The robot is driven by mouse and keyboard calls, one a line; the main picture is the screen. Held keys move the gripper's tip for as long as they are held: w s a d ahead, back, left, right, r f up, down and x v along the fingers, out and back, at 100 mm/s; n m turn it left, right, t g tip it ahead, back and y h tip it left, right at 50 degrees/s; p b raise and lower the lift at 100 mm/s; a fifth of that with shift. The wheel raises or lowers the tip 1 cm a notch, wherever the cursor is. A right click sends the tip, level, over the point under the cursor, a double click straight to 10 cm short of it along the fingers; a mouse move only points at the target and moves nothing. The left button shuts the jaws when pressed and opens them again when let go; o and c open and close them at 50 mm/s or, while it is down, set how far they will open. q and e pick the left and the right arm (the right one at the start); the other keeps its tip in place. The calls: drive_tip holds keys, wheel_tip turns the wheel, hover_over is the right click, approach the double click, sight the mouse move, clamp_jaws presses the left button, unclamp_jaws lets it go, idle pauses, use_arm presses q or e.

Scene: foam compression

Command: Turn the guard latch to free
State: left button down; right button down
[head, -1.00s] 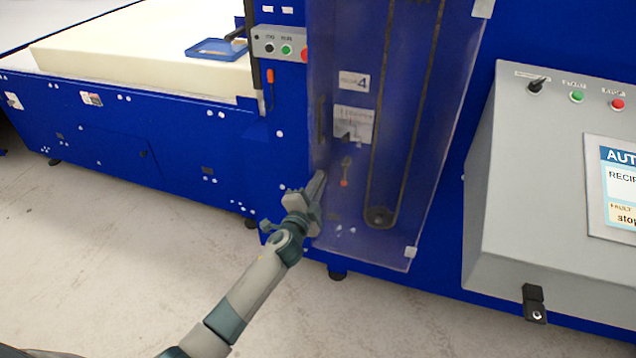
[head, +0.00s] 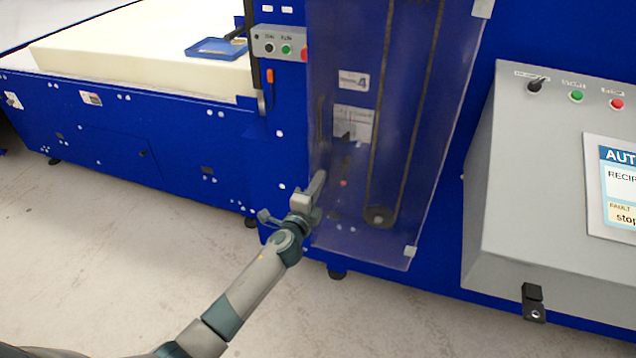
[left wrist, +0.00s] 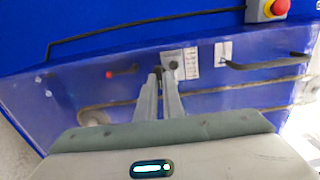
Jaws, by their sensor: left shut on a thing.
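The guard is a clear, bluish panel (head: 410,120) over the belt drive on the blue machine. My left gripper (head: 320,178) is at the guard's lower left edge, its fingers pointing up and in. In the left wrist view the fingertips (left wrist: 161,78) are close together around a small dark piece (left wrist: 158,70), which looks like the guard latch. A grey plate with a dark round spot (left wrist: 172,65) is just beside it. The fingers hide most of the latch, so its angle cannot be read. My right gripper is not in view.
A dark handle (left wrist: 265,62) is on the guard, with white labels (left wrist: 192,62) beside it. The grey control cabinet (head: 500,200) stands at the right. The floor (head: 110,260) at the left is clear.

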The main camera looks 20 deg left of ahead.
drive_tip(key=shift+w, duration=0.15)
